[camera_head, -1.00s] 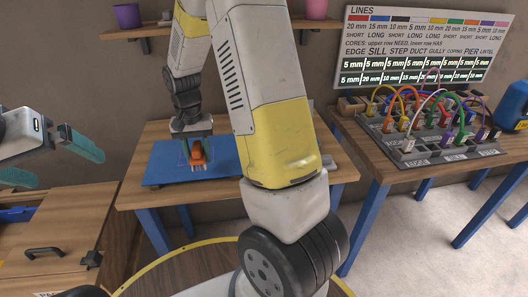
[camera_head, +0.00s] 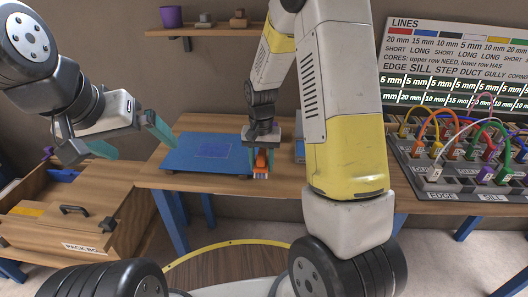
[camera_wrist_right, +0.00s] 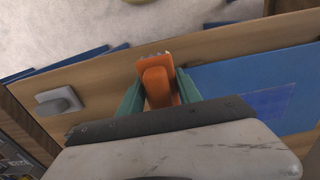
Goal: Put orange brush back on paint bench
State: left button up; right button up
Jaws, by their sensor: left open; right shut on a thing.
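The orange brush (camera_head: 260,164) is between the fingers of my right gripper (camera_head: 262,152), which is shut on it. It is over bare wood of the paint bench (camera_head: 225,182), just right of the blue mat (camera_head: 190,158). In the right wrist view the orange brush (camera_wrist_right: 157,82) sits between the green fingers of the right gripper (camera_wrist_right: 157,90), its bristle end toward the bench's front edge. I cannot tell whether it touches the wood. My left gripper (camera_head: 144,146) is open and empty, left of the mat.
A grey object (camera_wrist_right: 58,101) lies on the bench, left of the brush in the wrist view. A wooden box (camera_head: 75,215) with a handle stands at the left. The sign-topped table with coloured cables (camera_head: 465,140) is at the right. A shelf (camera_head: 212,31) hangs above.

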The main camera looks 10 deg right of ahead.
jog(key=w+d, duration=0.3)
jog(key=w, duration=0.1)
jog(key=shift+d+f, duration=0.25)
jog(key=shift+d, duration=0.1)
jog(key=shift+w+d+f, duration=0.1)
jog(key=shift+f, duration=0.8)
jog(key=shift+w+d+f, duration=0.1)
jog(key=shift+f, duration=0.8)
jog(key=o, duration=1.3)
jog(key=shift+f, duration=0.15)
